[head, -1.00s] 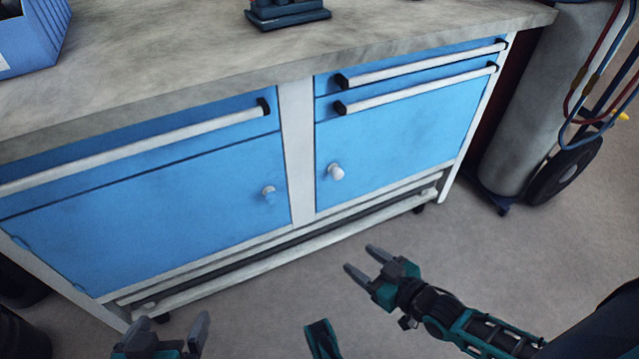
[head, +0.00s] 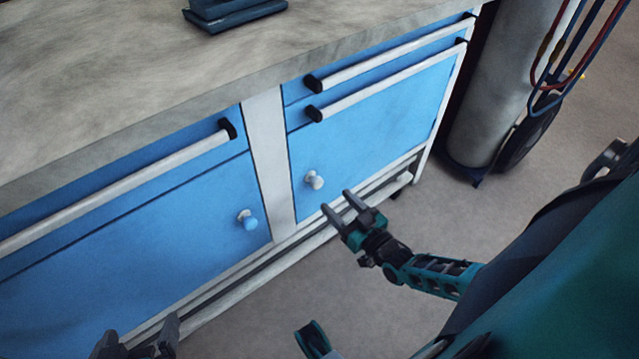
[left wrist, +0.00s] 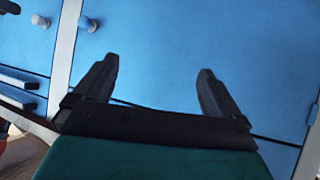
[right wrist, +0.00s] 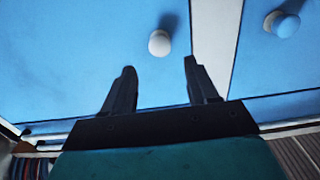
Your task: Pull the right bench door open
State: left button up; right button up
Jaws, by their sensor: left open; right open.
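The right bench door (head: 375,135) is a flat blue panel, shut, with a round white knob (head: 314,180) near its lower left corner. My right gripper (head: 338,203) is open and empty, just below and to the right of that knob in the head view. In the right wrist view the knob (right wrist: 159,43) lies beyond the fingertips, between their lines and apart from them. My left gripper (head: 138,338) is open and empty at the bottom of the head view, in front of the left door (head: 130,250). The left wrist view shows both knobs at its upper left.
The left door has its own knob (head: 247,219). Drawers with white bar handles (head: 390,80) sit above the right door. A grey worktop (head: 130,85) overhangs the front. A gas cylinder (head: 500,85) on a wheeled cart stands at the right. The floor in front is clear.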

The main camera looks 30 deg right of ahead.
aim_at(320, 185)
jog(key=w, duration=0.2)
jog(key=w+b, duration=0.1)
jog(key=w, duration=0.2)
jog(key=w+b, duration=0.1)
jog(key=w, duration=0.1)
jog(key=shift+w+a, duration=0.3)
jog(key=shift+c, duration=0.2)
grip_shut()
